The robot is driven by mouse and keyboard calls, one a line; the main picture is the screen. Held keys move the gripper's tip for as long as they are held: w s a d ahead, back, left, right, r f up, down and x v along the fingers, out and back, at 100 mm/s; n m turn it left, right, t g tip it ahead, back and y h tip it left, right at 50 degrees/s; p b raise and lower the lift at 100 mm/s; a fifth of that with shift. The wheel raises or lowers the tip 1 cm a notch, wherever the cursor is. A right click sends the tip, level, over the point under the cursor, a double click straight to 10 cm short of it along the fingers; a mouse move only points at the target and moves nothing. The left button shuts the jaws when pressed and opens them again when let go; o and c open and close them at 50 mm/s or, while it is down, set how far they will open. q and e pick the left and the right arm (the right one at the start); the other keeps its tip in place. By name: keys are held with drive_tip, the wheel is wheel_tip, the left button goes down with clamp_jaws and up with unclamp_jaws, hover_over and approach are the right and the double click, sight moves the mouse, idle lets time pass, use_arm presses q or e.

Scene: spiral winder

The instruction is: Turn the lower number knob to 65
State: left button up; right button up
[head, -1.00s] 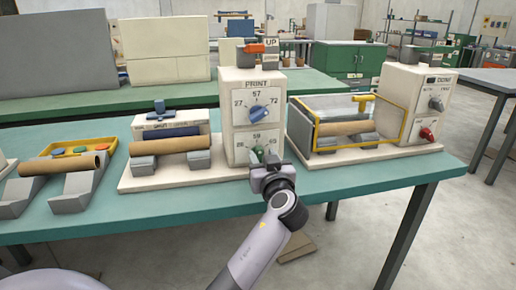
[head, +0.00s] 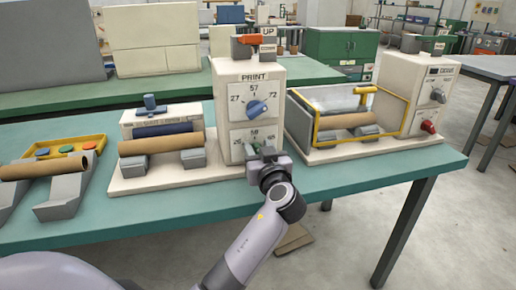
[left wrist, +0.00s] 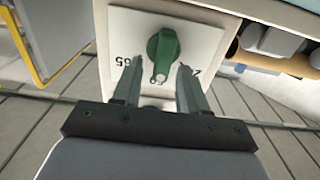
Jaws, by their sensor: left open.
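The lower number knob is green and mostly hidden behind my gripper in the head view (head: 255,148), on the front of the cream PRINT housing (head: 233,100). In the left wrist view the green knob (left wrist: 163,47) shows clearly on its white dial plate (left wrist: 195,40). Its pale pointer end faces down in the picture, toward a partly hidden number. The 65 mark (left wrist: 123,62) is at the left of the plate there. My left gripper (left wrist: 160,66) is open, with one fingertip on each side of the knob's pointer end; contact is not visible. My right gripper is not in view.
Above is a blue knob (head: 257,107) with 27, 57 and 72 around it. A cardboard roll on a cradle (head: 160,144) is left. A yellow-framed guard (head: 403,115) stands right. The green table's front (head: 330,178) is mostly clear.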

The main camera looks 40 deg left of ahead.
use_arm(q)
clamp_jaws()
